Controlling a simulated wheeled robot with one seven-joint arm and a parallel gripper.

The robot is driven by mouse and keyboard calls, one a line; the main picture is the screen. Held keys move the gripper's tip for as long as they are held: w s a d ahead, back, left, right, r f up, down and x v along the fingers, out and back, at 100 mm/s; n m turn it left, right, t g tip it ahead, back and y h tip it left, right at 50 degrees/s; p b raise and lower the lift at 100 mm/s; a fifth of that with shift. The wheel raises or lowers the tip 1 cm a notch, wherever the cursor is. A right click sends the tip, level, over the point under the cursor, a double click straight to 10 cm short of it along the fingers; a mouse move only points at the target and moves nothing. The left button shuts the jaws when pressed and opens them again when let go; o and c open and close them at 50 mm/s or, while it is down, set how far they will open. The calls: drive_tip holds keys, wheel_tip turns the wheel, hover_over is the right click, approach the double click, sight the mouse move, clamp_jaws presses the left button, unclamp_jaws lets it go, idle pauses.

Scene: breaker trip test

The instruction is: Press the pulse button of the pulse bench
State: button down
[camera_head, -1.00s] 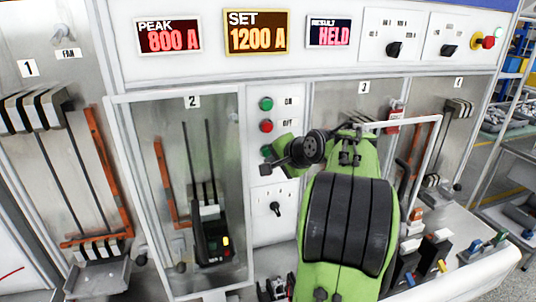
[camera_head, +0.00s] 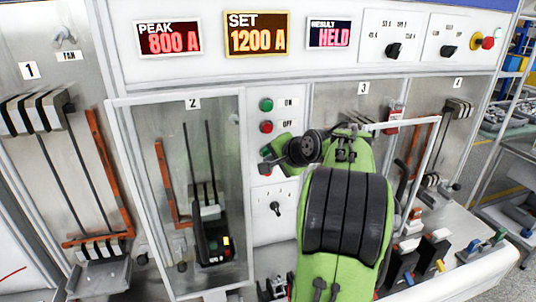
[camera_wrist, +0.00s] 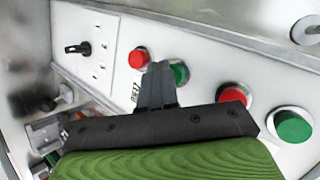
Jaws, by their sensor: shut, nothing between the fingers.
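The bench's control column (camera_head: 254,236) carries a column of buttons. The green ON button (camera_head: 266,104) and red OFF button (camera_head: 267,126) sit on top, with another green button (camera_head: 265,150) below, partly covered by my gripper. In the wrist view this lower green button (camera_wrist: 180,73) is just right of my gripper's fingertips (camera_wrist: 160,70), partly hidden behind them. A red button (camera_wrist: 138,58) is just left of the fingertips. A small label beside the fingers is not clearly readable. My gripper is shut and empty; I cannot tell whether it touches a button.
The displays read PEAK 800 A (camera_head: 168,38), SET 1200 A (camera_head: 257,34) and RESULT HELD (camera_head: 329,33). A black rotary switch (camera_head: 276,208) is below the buttons.

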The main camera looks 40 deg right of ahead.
drive_tip(key=shift+w+d+p, duration=0.2)
drive_tip(key=shift+w+p, duration=0.15)
idle(0.5)
drive_tip(key=shift+s, duration=0.1)
drive_tip(key=shift+s+a+b, duration=0.4)
drive_tip(key=shift+s+a, duration=0.05)
drive_tip(key=shift+s, duration=0.25)
drive_tip(key=shift+s+a+b, duration=0.25)
drive_tip(key=shift+s+a, duration=0.15)
drive_tip(key=shift+s, duration=0.35)
drive_tip(key=shift+s+a+b, duration=0.3)
drive_tip(key=shift+s+a, duration=0.15)
drive_tip(key=shift+s, duration=0.25)
drive_tip(key=shift+s+a+b, duration=0.25)
drive_tip(key=shift+s+a, duration=0.15)
drive_tip(key=shift+s, duration=0.35)
